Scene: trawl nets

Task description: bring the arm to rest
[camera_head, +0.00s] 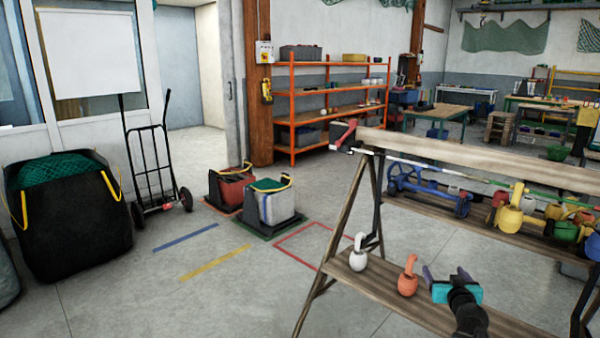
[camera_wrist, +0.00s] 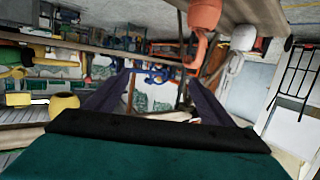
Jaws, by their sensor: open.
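My gripper (camera_head: 447,275) is in the lower right of the head view, over the lower plank of the wooden trestle rack. Its two dark purple fingers stand apart with nothing between them. In the wrist view my gripper (camera_wrist: 157,98) shows the same spread fingers above a teal body, and the scene appears upside down. An orange float (camera_head: 407,281) sits on the plank just left of my gripper, apart from it in the head view. A white float (camera_head: 358,259) sits farther left on the plank. The wrist view also shows the orange float (camera_wrist: 204,16) and the white float (camera_wrist: 243,38).
The rack's upper plank (camera_head: 480,160) runs above. Its middle plank holds a blue item (camera_head: 430,190) and several yellow floats (camera_head: 510,218). Crates (camera_head: 268,207), a black bag (camera_head: 65,225) and a hand truck (camera_head: 152,170) stand left. The floor between is mostly clear.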

